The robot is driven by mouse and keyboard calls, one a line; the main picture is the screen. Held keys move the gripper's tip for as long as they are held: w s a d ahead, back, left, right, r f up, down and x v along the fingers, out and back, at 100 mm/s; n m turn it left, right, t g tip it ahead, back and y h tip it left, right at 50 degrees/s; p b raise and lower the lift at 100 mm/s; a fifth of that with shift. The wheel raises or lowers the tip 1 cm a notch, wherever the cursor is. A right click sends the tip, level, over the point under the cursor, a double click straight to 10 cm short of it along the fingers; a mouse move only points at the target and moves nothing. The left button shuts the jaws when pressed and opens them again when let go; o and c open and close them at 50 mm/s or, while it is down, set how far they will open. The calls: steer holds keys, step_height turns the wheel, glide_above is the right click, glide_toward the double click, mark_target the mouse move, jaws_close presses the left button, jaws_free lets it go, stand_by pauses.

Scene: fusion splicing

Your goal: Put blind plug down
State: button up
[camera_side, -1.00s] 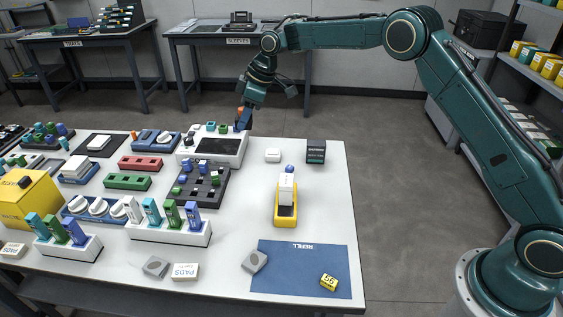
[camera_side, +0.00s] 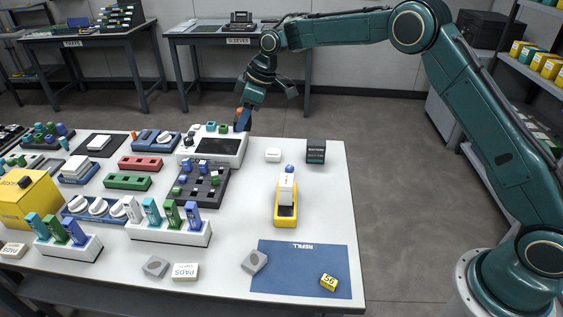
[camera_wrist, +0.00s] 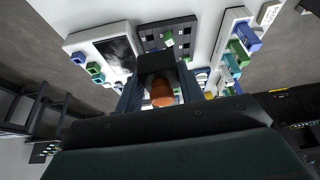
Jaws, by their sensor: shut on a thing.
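My gripper (camera_side: 242,122) is above the back right corner of a white device with a dark screen (camera_side: 218,147). It points down and is shut on a small orange piece, which I take to be the blind plug; this shows between the dark fingers in the wrist view (camera_wrist: 162,94). In the side view only a bit of orange (camera_side: 239,111) shows beside the fingers. The plug's lower end is hidden, and I cannot tell whether it touches the device. Teal and green pieces (camera_side: 211,126) stand along the device's back edge.
A dark tray with green and blue pieces (camera_side: 222,190) lies in front of the device. A white block (camera_side: 273,154) and a dark box (camera_side: 316,151) stand to its right. A yellow holder (camera_side: 286,216) and blue mat (camera_side: 270,285) lie nearer. The table's right side has free room.

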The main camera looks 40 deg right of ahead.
steer(key=s+a, duration=0.3)
steer(key=s, duration=1.1)
steer(key=s+a, duration=0.3)
steer(key=s, duration=1.1)
steer(key=shift+s+m, duration=0.2)
steer(key=shift+m, duration=0.1)
steer(key=shift+f, duration=0.1)
glide_above(294, 259)
steer(key=f, duration=1)
steer(key=s+d+f, duration=0.1)
steer(key=f, duration=0.5)
steer(key=shift+f, duration=0.1)
steer(key=shift+f, duration=1.85)
steer(key=shift+f, duration=0.15)
